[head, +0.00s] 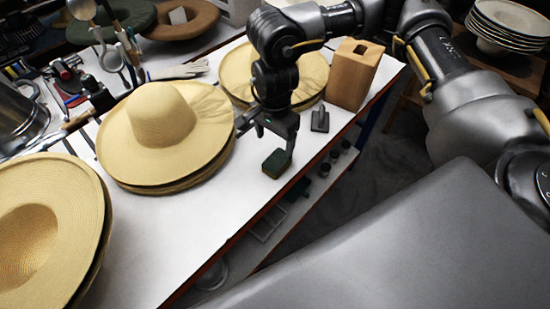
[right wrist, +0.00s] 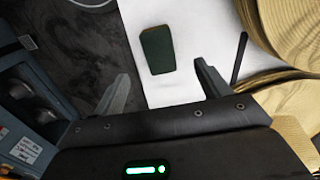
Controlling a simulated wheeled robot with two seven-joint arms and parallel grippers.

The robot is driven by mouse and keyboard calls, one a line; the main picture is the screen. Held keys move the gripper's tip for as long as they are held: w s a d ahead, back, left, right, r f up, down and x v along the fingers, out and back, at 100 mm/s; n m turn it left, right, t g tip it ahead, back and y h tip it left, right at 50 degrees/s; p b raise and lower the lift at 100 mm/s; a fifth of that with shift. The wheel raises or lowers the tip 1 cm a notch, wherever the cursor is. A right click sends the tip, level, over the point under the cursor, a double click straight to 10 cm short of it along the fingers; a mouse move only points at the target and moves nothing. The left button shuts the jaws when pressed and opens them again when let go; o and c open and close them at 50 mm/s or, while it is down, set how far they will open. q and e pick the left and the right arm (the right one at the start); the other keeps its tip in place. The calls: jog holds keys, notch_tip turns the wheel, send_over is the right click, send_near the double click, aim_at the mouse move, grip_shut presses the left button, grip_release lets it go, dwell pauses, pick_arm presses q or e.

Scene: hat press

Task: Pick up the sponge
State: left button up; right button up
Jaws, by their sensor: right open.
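The sponge (head: 277,163) is a small dark green block with a tan side, lying flat on the white table near its right edge. In the right wrist view the sponge (right wrist: 157,50) lies ahead of the jaws, between the lines of the two fingers. My right gripper (head: 272,140) points down just above and behind the sponge in the head view. It is open and empty, and its fingers (right wrist: 162,87) show apart in the wrist view. Whether a finger touches the sponge I cannot tell. My left gripper is not in view.
Stacked straw hats (head: 165,135) stand left of the sponge, with another stack (head: 45,230) at the lower left. More hats (head: 235,75), a wooden block (head: 354,75) and a small dark brush-like tool (head: 320,118) are behind. The white table (head: 215,215) is bare in front of the sponge.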

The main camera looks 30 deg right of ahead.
send_over(276, 162)
notch_tip(276, 162, down, 5)
jog(key=shift+w+f+p, duration=0.15)
jog(key=shift+p, duration=0.3)
jog(key=shift+a+f, duration=0.1)
jog(key=shift+f, duration=0.25)
notch_tip(276, 162, down, 3)
jog(key=shift+f+p, duration=0.15)
jog(key=shift+p, duration=0.6)
jog(key=shift+f, duration=0.65)
jog(key=shift+c, duration=0.2)
jog(key=c, duration=1)
